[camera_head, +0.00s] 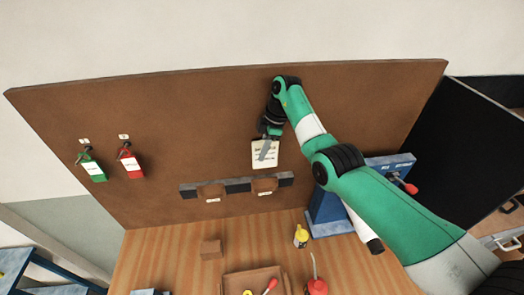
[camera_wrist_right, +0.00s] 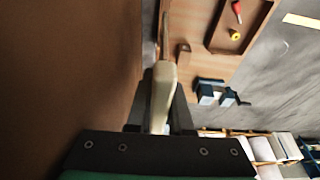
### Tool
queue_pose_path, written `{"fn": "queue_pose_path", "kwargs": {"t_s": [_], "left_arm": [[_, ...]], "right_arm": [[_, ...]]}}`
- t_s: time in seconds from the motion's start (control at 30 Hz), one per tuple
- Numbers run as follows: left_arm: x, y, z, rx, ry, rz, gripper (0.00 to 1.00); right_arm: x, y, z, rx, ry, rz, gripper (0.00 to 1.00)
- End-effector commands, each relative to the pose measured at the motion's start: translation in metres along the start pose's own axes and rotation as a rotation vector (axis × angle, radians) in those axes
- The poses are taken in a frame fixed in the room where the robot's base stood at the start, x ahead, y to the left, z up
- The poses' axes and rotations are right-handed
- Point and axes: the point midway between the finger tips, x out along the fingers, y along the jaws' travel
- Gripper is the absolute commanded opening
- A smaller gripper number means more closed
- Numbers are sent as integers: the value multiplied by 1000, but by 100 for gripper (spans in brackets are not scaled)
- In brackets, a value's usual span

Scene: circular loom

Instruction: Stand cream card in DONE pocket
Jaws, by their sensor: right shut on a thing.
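The cream card (camera_head: 265,154) hangs upright in front of the brown board, with dark writing and a grey strip across its face. My right gripper (camera_head: 270,133) is shut on its top edge. In the right wrist view the card (camera_wrist_right: 162,90) shows nearly edge-on between the fingers (camera_wrist_right: 160,110). Below it, a dark rail on the board carries two brown pockets, a left pocket (camera_head: 212,190) and a right pocket (camera_head: 264,185). The card is above the right pocket, seemingly apart from it. The labels under the pockets are too small to read. My left gripper is not in view.
A green tag (camera_head: 94,171) and a red tag (camera_head: 131,166) hang on the board (camera_head: 200,120) at left. On the wooden table are a brown block (camera_head: 211,249), a yellow bottle (camera_head: 301,236), a red oil can (camera_head: 316,286) and a tray (camera_head: 228,281). A blue stand (camera_head: 325,212) is right.

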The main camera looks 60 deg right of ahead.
Motion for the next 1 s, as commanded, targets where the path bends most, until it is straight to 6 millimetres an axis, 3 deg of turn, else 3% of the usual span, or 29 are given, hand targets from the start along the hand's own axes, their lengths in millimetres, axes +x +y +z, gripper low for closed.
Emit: {"fn": "queue_pose_path", "kwargs": {"t_s": [0.57, 1.0], "left_arm": [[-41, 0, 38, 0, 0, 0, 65], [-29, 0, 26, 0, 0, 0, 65]], "right_arm": [[55, -1, 16, 0, 0, 0, 0], [48, -1, 13, 1, 0, -9, 0]]}}
